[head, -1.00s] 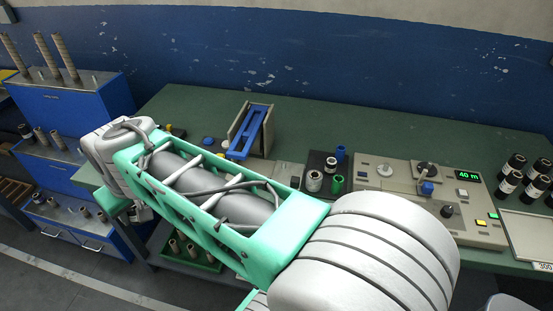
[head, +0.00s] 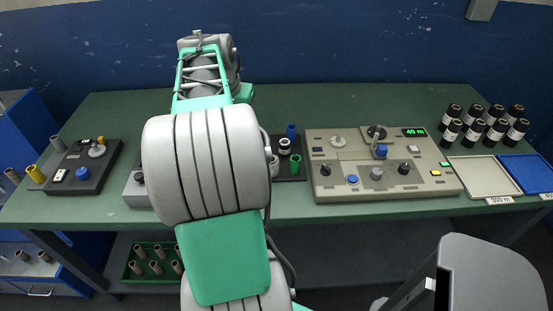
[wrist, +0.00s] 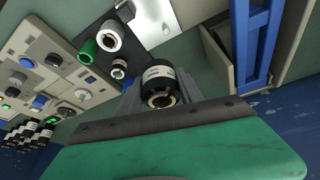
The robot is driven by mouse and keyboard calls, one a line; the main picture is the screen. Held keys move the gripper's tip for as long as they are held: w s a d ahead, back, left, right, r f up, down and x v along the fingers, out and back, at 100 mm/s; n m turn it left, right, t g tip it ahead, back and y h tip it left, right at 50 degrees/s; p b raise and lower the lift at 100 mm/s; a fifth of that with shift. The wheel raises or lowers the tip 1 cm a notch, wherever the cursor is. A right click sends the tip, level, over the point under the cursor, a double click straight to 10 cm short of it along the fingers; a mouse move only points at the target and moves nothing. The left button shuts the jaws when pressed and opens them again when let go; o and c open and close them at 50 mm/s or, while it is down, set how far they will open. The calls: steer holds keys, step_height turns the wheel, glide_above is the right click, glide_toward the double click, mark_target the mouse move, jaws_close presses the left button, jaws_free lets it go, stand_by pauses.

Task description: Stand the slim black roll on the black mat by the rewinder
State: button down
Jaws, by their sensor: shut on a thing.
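My gripper (wrist: 158,92) is shut on a slim black roll (wrist: 158,76) with a white label band and a hollow core, seen end-on in the wrist view. The black mat (wrist: 103,62) lies to the left of the held roll in that view, apart from it. In the head view the mat (head: 284,176) lies left of the beige rewinder panel (head: 400,185), which shows 40 m. My arm hides the gripper's fingers and the held roll in the head view.
Several black rolls (head: 497,122) stand at the right behind a pale tray (head: 485,175) and a blue tray (head: 528,174). A blue-framed stand (wrist: 255,40) is close right of the held roll.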

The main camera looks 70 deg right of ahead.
steer(key=s+d+f+m+g, duration=0.1)
steer(key=s+d+m, duration=0.2)
steer(key=s+d, duration=0.35)
steer(key=s+d+f+m+g, duration=0.1)
steer(key=s+d+m, duration=0.25)
steer(key=s, duration=0.65)
glide_above(273, 139)
steer(key=a, duration=0.2)
steer(key=shift+n, duration=0.35)
steer(key=f, duration=0.6)
steer(key=f+p, duration=0.1)
steer(key=f, duration=0.1)
steer(key=shift+s+d+f, duration=0.25)
steer(key=shift+f, duration=0.15)
steer(key=shift+w+f, duration=0.2)
steer(key=shift+f, duration=0.05)
steer(key=shift+w+d+f, duration=0.1)
steer(key=shift+w+f, duration=0.1)
steer(key=shift+f, duration=0.9)
steer(key=shift+w+f, duration=0.15)
steer(key=shift+f, duration=0.9)
steer(key=c, duration=0.8)
jaws_free()
steer(key=shift+o, duration=0.2)
steer(key=shift+r, duration=0.1)
steer(key=shift+r+p, duration=0.25)
steer(key=shift+p, duration=0.05)
steer(key=v, duration=1.1)
steer(key=shift+r, duration=0.35)
